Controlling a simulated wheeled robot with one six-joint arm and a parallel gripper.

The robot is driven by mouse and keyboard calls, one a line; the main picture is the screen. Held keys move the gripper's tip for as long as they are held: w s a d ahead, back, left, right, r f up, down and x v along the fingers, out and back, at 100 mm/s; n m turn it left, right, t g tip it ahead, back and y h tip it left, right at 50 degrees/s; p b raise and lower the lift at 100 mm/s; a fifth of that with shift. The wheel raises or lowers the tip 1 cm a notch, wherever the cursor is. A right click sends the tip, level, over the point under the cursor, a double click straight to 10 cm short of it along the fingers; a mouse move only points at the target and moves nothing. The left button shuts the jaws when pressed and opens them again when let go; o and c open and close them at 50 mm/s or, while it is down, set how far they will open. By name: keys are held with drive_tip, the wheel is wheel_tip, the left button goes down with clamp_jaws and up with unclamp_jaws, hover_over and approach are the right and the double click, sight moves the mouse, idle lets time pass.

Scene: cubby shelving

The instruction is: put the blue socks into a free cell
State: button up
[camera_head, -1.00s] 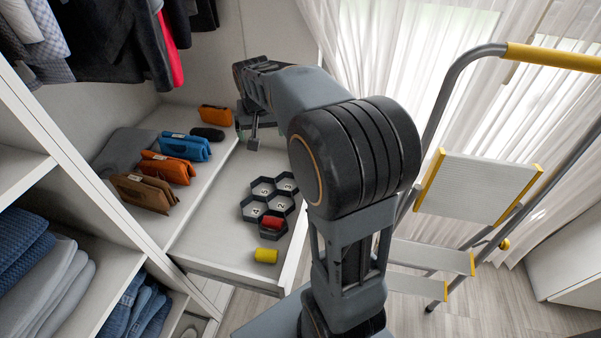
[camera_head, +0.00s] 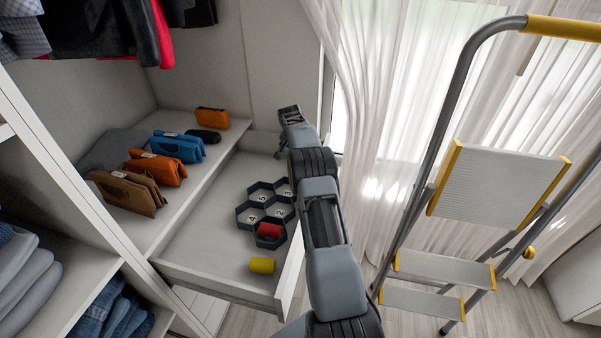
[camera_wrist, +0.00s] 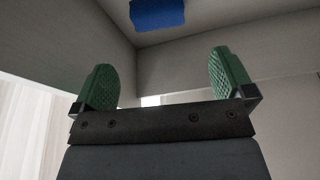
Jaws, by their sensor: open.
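A blue rolled bundle, which looks like the blue socks (camera_wrist: 157,14), lies at the top of the wrist view, near a corner of pale panels and partly cut off by the picture edge. I cannot make it out in the head view. My gripper (camera_wrist: 165,70) has its green fingers wide apart with nothing between them, short of the bundle. In the head view my gripper (camera_head: 281,152) is at the drawer's far right end, mostly hidden by my arm. The dark hexagonal cell organizer (camera_head: 262,197) lies in the drawer. Red socks (camera_head: 269,230) sit in its front cell; the other visible cells, with number labels, look empty.
Yellow socks (camera_head: 262,265) lie loose in the open drawer (camera_head: 205,262). Brown, orange and blue pouches (camera_head: 178,147) stand on the shelf to the left. A stepladder (camera_head: 497,187) stands right of my arm. The drawer floor left of the organizer is clear.

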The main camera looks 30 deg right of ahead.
drive_tip(key=x, duration=0.3)
drive_tip(key=shift+d+f, duration=0.1)
drive_tip(key=shift+f, duration=0.15)
drive_tip(key=shift+b+x, duration=0.7)
drive_tip(key=shift+x, duration=1.95)
drive_tip(key=shift+s, duration=0.15)
drive_tip(key=shift+c, duration=0.3)
drive_tip(key=c, duration=0.8)
